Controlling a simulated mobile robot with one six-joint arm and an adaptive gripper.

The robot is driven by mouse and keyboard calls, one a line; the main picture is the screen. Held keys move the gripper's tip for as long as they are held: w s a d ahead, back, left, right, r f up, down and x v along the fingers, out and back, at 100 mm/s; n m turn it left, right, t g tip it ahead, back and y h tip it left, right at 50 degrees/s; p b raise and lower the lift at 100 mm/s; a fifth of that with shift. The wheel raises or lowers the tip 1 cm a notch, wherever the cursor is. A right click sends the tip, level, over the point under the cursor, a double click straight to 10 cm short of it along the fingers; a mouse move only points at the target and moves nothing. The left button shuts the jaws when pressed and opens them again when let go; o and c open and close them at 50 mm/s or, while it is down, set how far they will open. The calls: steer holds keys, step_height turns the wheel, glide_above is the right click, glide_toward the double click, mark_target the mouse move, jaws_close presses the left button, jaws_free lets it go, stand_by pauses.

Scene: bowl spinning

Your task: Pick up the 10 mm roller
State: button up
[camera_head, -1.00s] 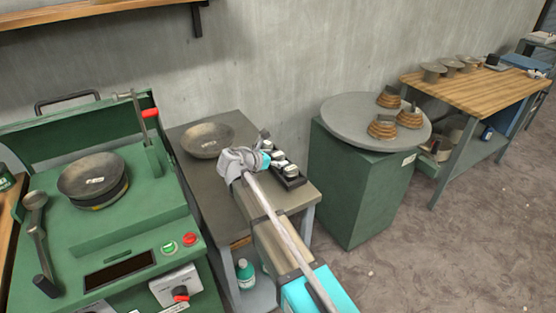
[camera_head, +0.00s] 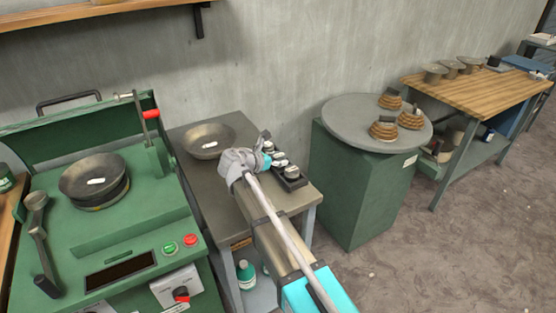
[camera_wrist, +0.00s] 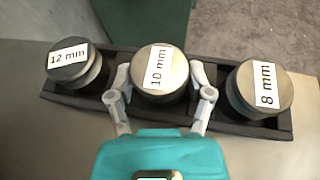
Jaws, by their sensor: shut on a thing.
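The 10 mm roller (camera_wrist: 158,82) is a round metal piece with a white label. It stands in the middle of a dark tray (camera_wrist: 208,124), between the 12 mm roller (camera_wrist: 74,78) on the left and the 8 mm roller (camera_wrist: 244,94) on the right. My gripper (camera_wrist: 160,84) has one finger on each side of the 10 mm roller and is shut on it. The roller still appears to be in its place in the tray. In the head view my gripper (camera_head: 262,159) is at the tray (camera_head: 291,183) and partly hides the rollers.
The tray stands on a grey table (camera_head: 217,170), beside a metal bowl (camera_head: 209,141). A green machine (camera_head: 130,219) with another bowl (camera_head: 94,177) is at the left. A round grey disc (camera_head: 355,112) on a green cabinet carries wooden pieces at the right.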

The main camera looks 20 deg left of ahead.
mark_target(277, 156)
steer(key=shift+r, duration=0.2)
step_height(277, 156, up, 3)
steer(key=p, duration=0.3)
steer(key=s+d+r+p, duration=0.2)
steer(key=s+r+p, duration=0.7)
steer(key=s, duration=0.4)
steer(key=shift+s+d+r+p, duration=0.3)
steer(key=shift+s+p, duration=0.1)
steer(key=shift+p, duration=0.05)
